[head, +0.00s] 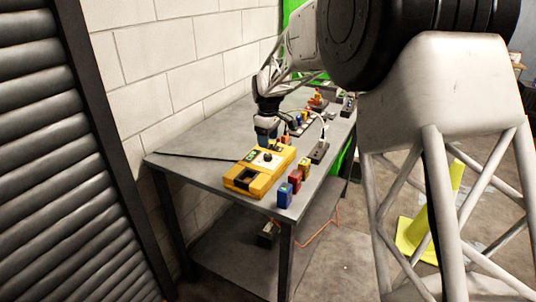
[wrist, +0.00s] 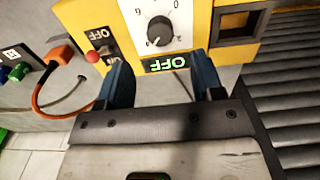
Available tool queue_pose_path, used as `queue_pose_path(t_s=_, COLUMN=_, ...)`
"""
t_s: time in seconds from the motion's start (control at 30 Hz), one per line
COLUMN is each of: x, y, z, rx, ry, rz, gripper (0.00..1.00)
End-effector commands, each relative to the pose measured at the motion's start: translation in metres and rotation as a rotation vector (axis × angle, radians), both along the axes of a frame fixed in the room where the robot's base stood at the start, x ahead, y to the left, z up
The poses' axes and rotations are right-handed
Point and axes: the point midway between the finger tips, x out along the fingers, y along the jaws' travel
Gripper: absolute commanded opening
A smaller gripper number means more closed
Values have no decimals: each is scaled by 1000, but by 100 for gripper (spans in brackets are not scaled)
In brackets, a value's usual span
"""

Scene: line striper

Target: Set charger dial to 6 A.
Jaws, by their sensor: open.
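The yellow charger (head: 243,179) lies on the grey table near its front edge. Its black round dial (wrist: 160,30) sits on a white scale plate; a pale pointer mark shows on the knob, but the setting it points to is too small to read. In the head view my gripper (head: 266,133) is above the far end of the charger, apart from the dial (head: 267,157).
An orange plug and cable (wrist: 58,55) lie left of the charger. Blue (head: 284,196), red (head: 295,180) and yellow blocks stand right of it.

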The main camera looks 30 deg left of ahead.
Motion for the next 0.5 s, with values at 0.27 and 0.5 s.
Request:
queue_pose_path(t_s=0.27, x=0, y=0, z=-31, rx=0, ry=1, rz=0, gripper=61)
queue_pose_path(t_s=0.5, x=0, y=0, z=-57, rx=1, ry=0, rz=0, gripper=61)
